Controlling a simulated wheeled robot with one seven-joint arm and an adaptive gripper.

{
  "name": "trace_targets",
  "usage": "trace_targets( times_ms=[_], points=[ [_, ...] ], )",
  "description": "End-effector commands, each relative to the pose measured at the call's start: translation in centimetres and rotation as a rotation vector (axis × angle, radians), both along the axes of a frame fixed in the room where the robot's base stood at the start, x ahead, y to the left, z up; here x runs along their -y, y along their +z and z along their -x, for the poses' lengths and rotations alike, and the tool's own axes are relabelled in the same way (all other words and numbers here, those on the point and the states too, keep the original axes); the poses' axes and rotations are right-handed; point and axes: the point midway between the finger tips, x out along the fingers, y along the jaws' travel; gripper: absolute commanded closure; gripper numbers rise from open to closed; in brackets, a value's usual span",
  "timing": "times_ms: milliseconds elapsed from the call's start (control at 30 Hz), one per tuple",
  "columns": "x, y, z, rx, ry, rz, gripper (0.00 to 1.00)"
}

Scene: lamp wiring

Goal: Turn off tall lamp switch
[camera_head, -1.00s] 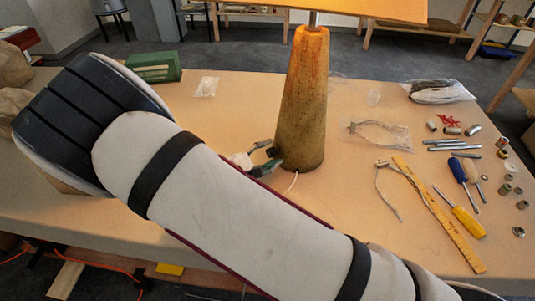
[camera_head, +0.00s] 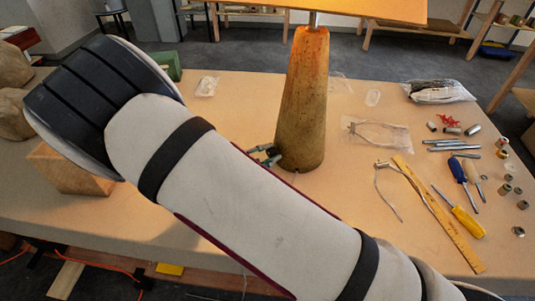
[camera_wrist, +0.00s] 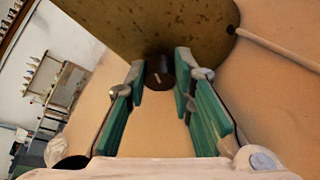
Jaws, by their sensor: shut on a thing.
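The tall lamp's tapered, speckled base (camera_head: 302,100) stands upright on the table, with its orange-yellow shade (camera_head: 360,8) cut off by the top edge. In the wrist view the base (camera_wrist: 150,22) fills the top. A dark round switch knob (camera_wrist: 160,72) with a pale mark sits low on the base, between my fingertips. My gripper (camera_wrist: 163,78) has green-padded fingers, closed in on the knob's two sides. In the head view my gripper (camera_head: 266,154) is at the left of the base's foot, partly hidden by my arm.
A pale cord (camera_wrist: 275,47) runs from the base. Right of the lamp lie a yellow ruler (camera_head: 440,215), screwdrivers (camera_head: 460,212), metal parts and plastic bags. A wooden block (camera_head: 68,170) and a green box (camera_head: 170,64) are at left, partly behind my arm.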

Motion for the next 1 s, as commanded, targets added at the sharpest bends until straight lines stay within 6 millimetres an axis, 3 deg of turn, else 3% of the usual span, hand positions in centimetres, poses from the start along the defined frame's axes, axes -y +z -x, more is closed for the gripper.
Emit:
trace_targets(
  times_ms=[1000],
  points=[
    [-0.25, -0.05, -0.62, -0.84, -0.003, 0.423, 1.0]
  ],
)
